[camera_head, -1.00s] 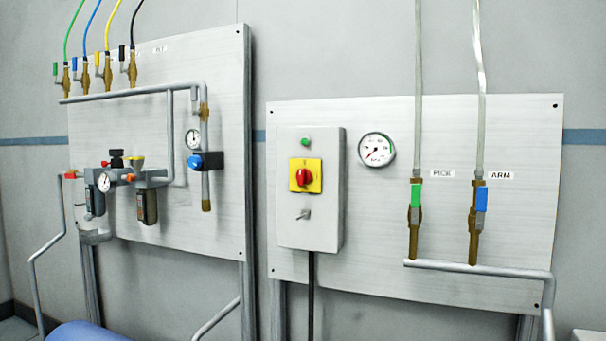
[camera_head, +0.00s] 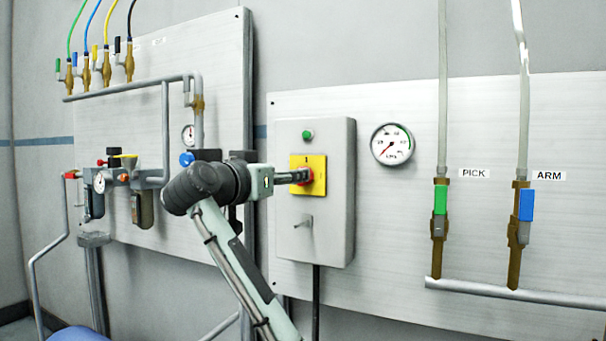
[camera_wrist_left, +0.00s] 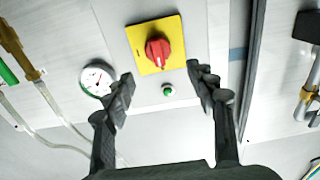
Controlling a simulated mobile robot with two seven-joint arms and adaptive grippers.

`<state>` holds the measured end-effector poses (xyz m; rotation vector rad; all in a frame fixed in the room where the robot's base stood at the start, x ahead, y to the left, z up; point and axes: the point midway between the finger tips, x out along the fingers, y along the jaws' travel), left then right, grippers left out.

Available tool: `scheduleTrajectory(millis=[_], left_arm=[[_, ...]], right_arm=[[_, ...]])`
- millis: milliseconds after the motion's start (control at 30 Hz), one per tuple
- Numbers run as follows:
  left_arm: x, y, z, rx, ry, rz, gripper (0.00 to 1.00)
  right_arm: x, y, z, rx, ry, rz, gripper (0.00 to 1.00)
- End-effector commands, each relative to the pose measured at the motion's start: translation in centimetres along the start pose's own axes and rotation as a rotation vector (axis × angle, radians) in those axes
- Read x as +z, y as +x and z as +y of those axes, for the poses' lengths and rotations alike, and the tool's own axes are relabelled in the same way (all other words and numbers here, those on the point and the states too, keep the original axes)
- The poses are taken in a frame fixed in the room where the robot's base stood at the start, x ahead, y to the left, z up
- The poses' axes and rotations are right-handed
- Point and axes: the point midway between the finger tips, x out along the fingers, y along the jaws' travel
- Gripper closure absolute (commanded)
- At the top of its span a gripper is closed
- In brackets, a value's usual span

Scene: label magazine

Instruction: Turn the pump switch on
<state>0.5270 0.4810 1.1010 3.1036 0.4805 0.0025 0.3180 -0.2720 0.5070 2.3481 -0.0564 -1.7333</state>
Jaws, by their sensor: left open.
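A red rotary knob (camera_head: 308,181) sits on a yellow plate (camera_head: 316,164) on the front of a grey switch box (camera_head: 335,237). My left gripper (camera_head: 298,176) is in front of the knob from the left and hides part of it. In the left wrist view the jaws (camera_wrist_left: 160,73) are open and empty, with the red knob (camera_wrist_left: 157,51) ahead, beyond the fingertips. Contact does not show. A small toggle (camera_head: 304,221) sits lower on the box and a green lamp (camera_head: 308,135) above the knob. My right gripper is not in view.
A pressure gauge (camera_head: 392,144) is right of the box. Farther right are the PICK valve with a green handle (camera_head: 440,201) and the ARM valve with a blue handle (camera_head: 526,205). Left, a panel (camera_head: 215,60) carries pipes and regulators, partly behind my left arm.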

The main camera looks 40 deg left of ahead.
Motion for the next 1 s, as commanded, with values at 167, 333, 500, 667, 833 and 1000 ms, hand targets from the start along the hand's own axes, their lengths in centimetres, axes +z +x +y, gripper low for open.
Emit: scheduleTrajectory(millis=[167,333,500,667,833,1000], left_arm=[[0.0,2.8,0.1,0.004,-0.002,-0.004,0.44],[0.0,5.4,0.1,0.002,-0.001,-0.003,0.44],[0.1,6.9,0.1,0.002,0.001,-0.002,0.44],[0.1,7.2,0.1,0.001,0.001,-0.002,0.44],[0.1,7.1,0.1,0.0,0.001,-0.002,0.47],[0.1,7.1,0.1,0.0,0.001,-0.002,0.69]], right_arm=[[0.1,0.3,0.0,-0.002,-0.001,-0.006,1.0],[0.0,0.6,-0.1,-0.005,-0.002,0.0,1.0],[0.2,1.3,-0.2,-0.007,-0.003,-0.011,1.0],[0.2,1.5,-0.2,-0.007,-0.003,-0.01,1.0],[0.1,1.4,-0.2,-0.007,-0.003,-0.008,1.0],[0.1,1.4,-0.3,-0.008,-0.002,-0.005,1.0]])
